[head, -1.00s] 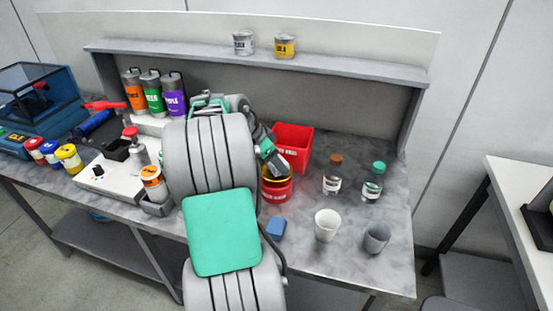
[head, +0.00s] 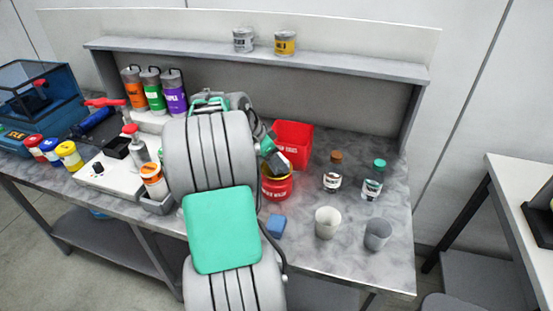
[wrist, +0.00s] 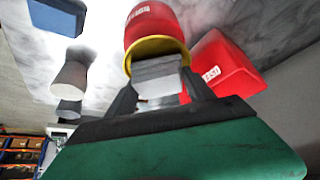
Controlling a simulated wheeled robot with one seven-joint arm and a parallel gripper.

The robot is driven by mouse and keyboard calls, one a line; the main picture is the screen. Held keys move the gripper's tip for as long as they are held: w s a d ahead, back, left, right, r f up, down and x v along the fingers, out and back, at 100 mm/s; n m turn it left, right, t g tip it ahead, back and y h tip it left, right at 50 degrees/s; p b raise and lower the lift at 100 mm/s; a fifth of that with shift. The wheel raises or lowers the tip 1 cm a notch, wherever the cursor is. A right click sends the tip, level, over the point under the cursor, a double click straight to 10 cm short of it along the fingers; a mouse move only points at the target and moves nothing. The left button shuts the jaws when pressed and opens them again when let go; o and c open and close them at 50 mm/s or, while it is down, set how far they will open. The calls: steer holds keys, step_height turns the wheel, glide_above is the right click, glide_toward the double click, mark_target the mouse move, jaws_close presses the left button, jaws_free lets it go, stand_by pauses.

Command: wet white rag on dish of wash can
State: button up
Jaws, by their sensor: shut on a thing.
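The red wash can (head: 279,191) stands on the bench, just right of my arm in the head view. It also shows at the top of the wrist view (wrist: 150,27), with its yellow dish (wrist: 147,46) facing my gripper. My gripper (wrist: 160,98) is shut on the white rag (wrist: 158,70), a pale grey-white piece between the two dark fingers. The rag overlaps the dish in the wrist view; I cannot tell how firmly it touches. In the head view my gripper (head: 272,160) is at the can's top, and the rag is hidden.
A red bin (head: 293,143) stands close behind the can. Two bottles (head: 333,172), a white cup (head: 327,223), a grey cup (head: 377,235) and a blue block (head: 276,226) are to the right and front. Coloured canisters (head: 150,91) stand at left.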

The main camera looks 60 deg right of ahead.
steer(key=shift+f+b, duration=0.75)
steer(key=shift+f, duration=0.15)
stand_by(0.6)
stand_by(0.5)
steer(key=shift+r+p, duration=2.55)
steer(key=shift+r, duration=1)
